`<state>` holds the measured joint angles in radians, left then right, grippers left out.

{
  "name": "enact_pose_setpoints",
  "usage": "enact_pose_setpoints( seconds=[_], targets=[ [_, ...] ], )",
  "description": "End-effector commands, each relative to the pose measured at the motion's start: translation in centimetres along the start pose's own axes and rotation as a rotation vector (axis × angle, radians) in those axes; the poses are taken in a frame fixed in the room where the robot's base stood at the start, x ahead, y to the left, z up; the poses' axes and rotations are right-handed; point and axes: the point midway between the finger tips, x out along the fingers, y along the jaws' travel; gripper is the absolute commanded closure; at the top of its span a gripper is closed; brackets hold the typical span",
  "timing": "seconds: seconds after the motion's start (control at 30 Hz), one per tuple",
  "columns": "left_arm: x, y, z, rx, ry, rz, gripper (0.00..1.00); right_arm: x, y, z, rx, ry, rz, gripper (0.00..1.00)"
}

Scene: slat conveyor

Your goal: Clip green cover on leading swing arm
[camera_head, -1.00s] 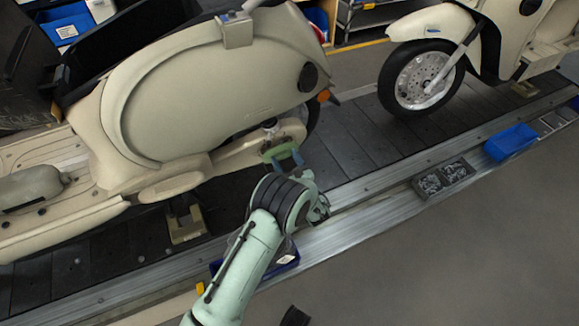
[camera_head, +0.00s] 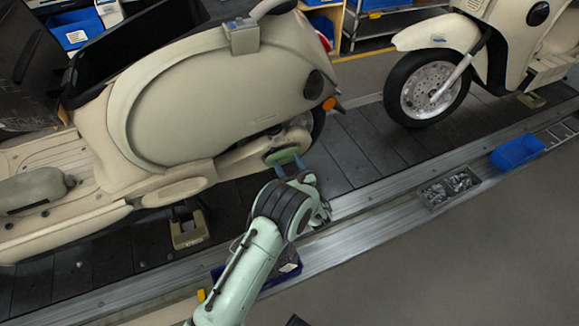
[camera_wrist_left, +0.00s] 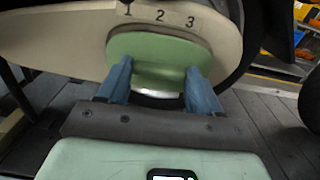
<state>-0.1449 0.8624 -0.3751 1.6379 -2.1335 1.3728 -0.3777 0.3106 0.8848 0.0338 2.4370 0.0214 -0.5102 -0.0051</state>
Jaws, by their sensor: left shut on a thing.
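The green cover (camera_wrist_left: 158,58) is held between the two blue fingers of my left gripper (camera_wrist_left: 158,85), which is shut on it. In the wrist view the cover stands against the cream swing arm (camera_wrist_left: 60,42), just below the marks 2 and 3. I cannot tell whether it is seated or only touching. In the head view the green cover (camera_head: 285,155) shows small at the rear end of the swing arm (camera_head: 240,158) of the left scooter, with my left gripper (camera_head: 288,168) in front of it. My right gripper is not in view.
The cream scooter (camera_head: 210,95) stands on the dark slat conveyor (camera_head: 350,155), and a second scooter (camera_head: 505,45) stands behind it at the right. A grey parts tray (camera_head: 450,188) and a blue bin (camera_head: 517,152) sit along the conveyor rail. The floor at the lower right is clear.

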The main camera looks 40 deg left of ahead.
Motion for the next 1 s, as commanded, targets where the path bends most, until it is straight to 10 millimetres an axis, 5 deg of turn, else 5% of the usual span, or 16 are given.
enact_pose_setpoints(
  seconds=[1.0],
  targets=[
    [1.6,0.0,0.0,0.0,-0.001,0.0,0.64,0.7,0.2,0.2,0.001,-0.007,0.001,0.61]
  ],
)
